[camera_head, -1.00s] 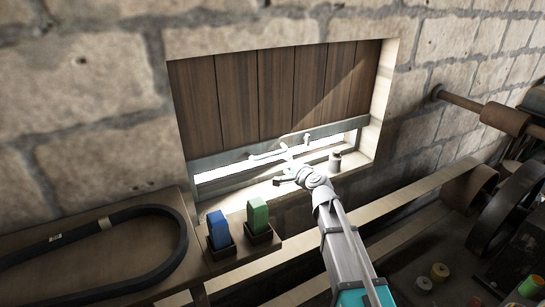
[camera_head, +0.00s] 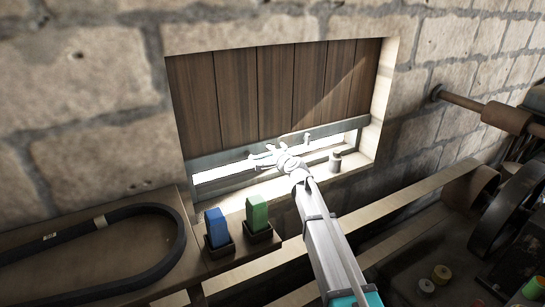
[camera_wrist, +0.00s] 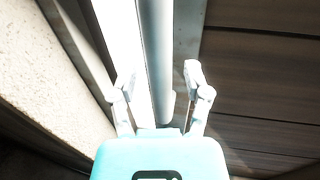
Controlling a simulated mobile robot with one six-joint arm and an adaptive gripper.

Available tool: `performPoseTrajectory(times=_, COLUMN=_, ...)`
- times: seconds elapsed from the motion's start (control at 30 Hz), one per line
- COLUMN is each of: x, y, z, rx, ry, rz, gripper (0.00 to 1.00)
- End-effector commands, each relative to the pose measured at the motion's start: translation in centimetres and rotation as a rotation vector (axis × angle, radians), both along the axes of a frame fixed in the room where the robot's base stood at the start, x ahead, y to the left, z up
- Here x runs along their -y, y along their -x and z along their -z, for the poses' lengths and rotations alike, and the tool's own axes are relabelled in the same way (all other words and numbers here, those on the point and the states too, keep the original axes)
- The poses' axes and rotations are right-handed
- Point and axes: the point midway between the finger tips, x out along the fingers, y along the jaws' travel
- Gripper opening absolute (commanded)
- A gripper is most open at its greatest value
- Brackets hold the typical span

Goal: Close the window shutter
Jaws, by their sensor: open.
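The window shutter (camera_head: 270,95) is a panel of dark brown vertical planks with a grey metal rail (camera_head: 225,157) along its bottom edge. It covers most of the window opening, with a bright gap between the rail and the sill. My gripper (camera_head: 268,155) is at the bottom rail, around the middle of the window. In the wrist view my gripper (camera_wrist: 160,82) has its two fingers spread apart, with a pale bar (camera_wrist: 158,50) showing between them. The shutter planks (camera_wrist: 260,75) lie to the right there. Whether the fingers touch anything is not clear.
Blue (camera_head: 217,228) and green (camera_head: 257,212) blocks sit in holders below the window. A black belt (camera_head: 180,240) lies at left; shafts and pulleys (camera_head: 500,205) are at right.

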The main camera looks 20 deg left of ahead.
Motion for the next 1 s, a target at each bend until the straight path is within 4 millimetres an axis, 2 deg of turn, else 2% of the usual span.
performPoseTrajectory(times=0.33, x=-0.20, y=-0.09, z=0.03, rx=0.000, ry=0.000, rz=0.000, gripper=0.62)
performPoseTrajectory(times=0.37, x=-0.20, y=-0.09, z=0.03, rx=0.000, ry=0.000, rz=-0.001, gripper=0.59)
performPoseTrajectory(times=0.67, x=-0.22, y=-0.06, z=0.03, rx=0.001, ry=0.001, rz=-0.001, gripper=0.03)
performPoseTrajectory(times=0.7, x=-0.24, y=-0.06, z=0.03, rx=0.001, ry=0.001, rz=-0.001, gripper=0.00)
performPoseTrajectory(times=0.87, x=-0.25, y=-0.06, z=0.04, rx=0.001, ry=0.001, rz=-0.001, gripper=0.00)
performPoseTrajectory(times=0.9, x=0.71, y=-0.03, z=0.06, rx=0.000, ry=0.001, rz=0.000, gripper=0.00)
performPoseTrajectory(times=1.0, x=0.10, y=-0.08, z=0.12, rx=0.000, ry=0.000, rz=0.000, gripper=0.00)
